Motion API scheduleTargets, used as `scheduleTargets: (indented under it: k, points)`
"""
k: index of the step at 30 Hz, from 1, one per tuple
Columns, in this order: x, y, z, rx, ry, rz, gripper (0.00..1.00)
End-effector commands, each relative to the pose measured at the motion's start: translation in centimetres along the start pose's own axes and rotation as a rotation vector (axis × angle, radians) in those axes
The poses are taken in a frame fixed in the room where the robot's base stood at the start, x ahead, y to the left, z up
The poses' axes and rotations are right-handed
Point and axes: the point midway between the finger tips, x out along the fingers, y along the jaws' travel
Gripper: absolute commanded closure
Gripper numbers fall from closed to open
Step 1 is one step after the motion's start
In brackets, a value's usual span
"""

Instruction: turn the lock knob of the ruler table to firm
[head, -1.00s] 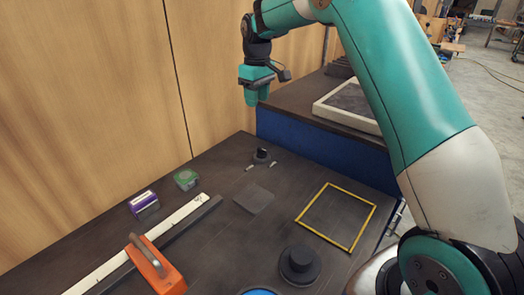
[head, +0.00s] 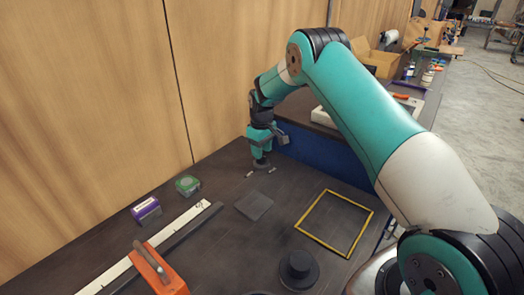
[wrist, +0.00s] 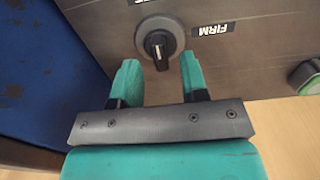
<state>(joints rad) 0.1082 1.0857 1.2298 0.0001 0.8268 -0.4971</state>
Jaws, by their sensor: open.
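The lock knob (wrist: 157,45) is black with a white line on its raised grip, on a round grey base in the wrist view. Its grip runs up and down in the picture. The white FIRM label (wrist: 216,29) lies to the right of the knob; a second label (wrist: 153,1) above it is cut off. My gripper (wrist: 160,62) is open, its green fingertips apart on either side of the knob's near edge, holding nothing. In the head view my gripper (head: 261,158) points down over the knob and mostly hides it.
A blue-sided raised surface (head: 325,159) stands behind.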

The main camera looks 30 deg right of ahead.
Motion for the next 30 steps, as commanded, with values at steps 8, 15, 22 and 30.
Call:
scheduleTargets:
  k: [8, 15, 22, 30]
  points:
    - [1.9, 0.0, 0.0, -0.001, 0.000, 0.000, 0.60]
    - [1.9, 0.0, 0.0, -0.001, 0.001, 0.000, 0.62]
    - [1.9, 0.0, 0.0, 0.000, 0.001, 0.000, 1.00]
    - [1.9, 0.0, 0.0, 0.023, 0.001, 0.001, 1.00]
